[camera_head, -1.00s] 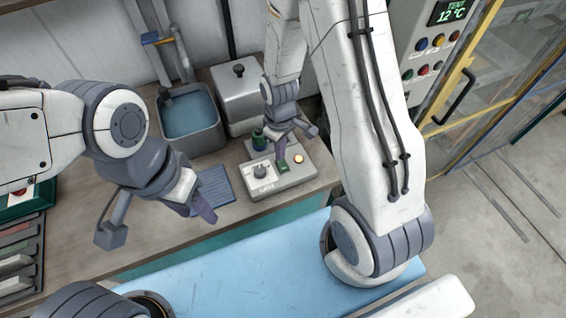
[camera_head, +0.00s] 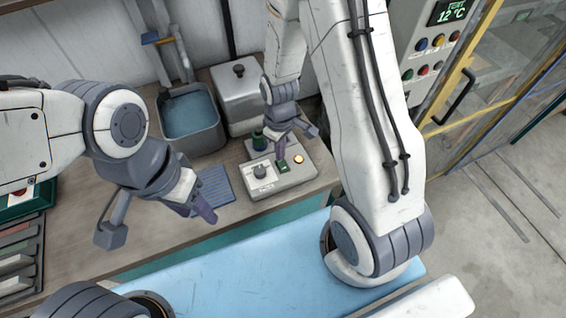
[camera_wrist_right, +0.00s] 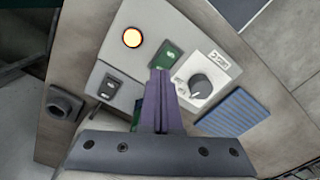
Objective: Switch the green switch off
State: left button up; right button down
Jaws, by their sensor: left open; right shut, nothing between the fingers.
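The green switch (camera_wrist_right: 166,54) sits on a light grey control box (camera_wrist_right: 120,62), between a glowing orange lamp (camera_wrist_right: 132,38) and a grey knob (camera_wrist_right: 200,86). In the head view the green switch (camera_head: 283,168) shows near the middle of the control box (camera_head: 296,178). My right gripper (camera_wrist_right: 160,76) is shut and empty, its tips right at the near edge of the switch; I cannot tell whether they touch it. My right gripper (camera_head: 281,156) points down at the box in the head view. My left gripper (camera_head: 203,211) is open and empty, left of the box.
A blue ribbed pad (camera_head: 215,186) lies left of the box. A lidded metal container (camera_head: 238,100) and a water-filled basin (camera_head: 188,118) stand behind. A black rocker switch (camera_wrist_right: 109,86) is also on the box.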

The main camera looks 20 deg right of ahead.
jog(key=shift+f+b, duration=0.75)
jog(key=shift+f, duration=0.2)
dwell(0.6)
jog(key=shift+r, duration=0.1)
notch_tip(320, 180, up, 7)
jog(key=p, duration=0.6)
dwell(0.7)
jog(key=s+a+r+b, duration=0.4)
jog(key=s+a+r, duration=0.35)
jog(key=a, duration=0.25)
jog(key=s+a+r+y+b, duration=0.1)
jog(key=s+r, duration=0.4)
jog(key=s, duration=0.5)
jog(key=shift+s+a+n+b, duration=0.4)
jog(key=shift+a+b, duration=0.1)
jog(key=shift+a, duration=0.15)
jog(key=shift+w, duration=0.1)
